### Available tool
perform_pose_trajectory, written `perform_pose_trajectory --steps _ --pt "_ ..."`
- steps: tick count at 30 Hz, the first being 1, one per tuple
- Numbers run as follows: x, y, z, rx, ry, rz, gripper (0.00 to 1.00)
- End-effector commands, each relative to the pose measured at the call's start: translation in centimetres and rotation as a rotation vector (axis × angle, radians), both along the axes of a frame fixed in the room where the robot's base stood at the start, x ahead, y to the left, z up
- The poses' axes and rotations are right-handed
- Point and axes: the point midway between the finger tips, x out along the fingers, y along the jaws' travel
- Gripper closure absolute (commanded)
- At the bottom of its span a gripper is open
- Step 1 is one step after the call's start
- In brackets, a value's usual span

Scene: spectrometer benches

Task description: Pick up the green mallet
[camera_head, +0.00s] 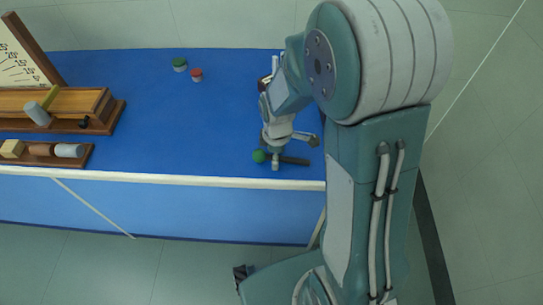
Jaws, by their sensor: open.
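The green mallet (259,156) lies on the blue bench near its front right edge. Its round green head is at the left and a dark handle runs to the right. My gripper (282,160) is open and points down over the mallet, just right of the green head. A finger hides part of the mallet between head and handle. I cannot tell whether the fingers touch it.
The blue bench (200,120) has a pale front edge. A wooden rack (88,152) with cylinders and a block stands at the left, before a larger wooden instrument (116,112). A green-topped jar (180,64) and a red-topped jar (196,75) stand farther back. The bench middle is clear.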

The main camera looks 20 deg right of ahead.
Motion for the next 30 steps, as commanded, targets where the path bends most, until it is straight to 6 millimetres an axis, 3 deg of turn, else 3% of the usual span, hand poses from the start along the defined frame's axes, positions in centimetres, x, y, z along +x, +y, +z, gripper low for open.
perform_pose_trajectory --steps 3,7,8,22,28,30 --pt "0.0 0.0 0.0 0.000 -0.001 0.000 0.39" --pt "0.0 0.0 0.1 0.000 -0.001 0.000 0.96" --pt "0.0 0.0 0.1 0.000 -0.001 0.000 1.00" --pt "0.1 0.0 0.4 0.000 -0.002 0.000 1.00" --pt "0.2 0.0 3.1 0.000 -0.008 -0.001 1.00" --pt "-0.7 0.1 4.2 0.001 -0.007 0.001 1.00"
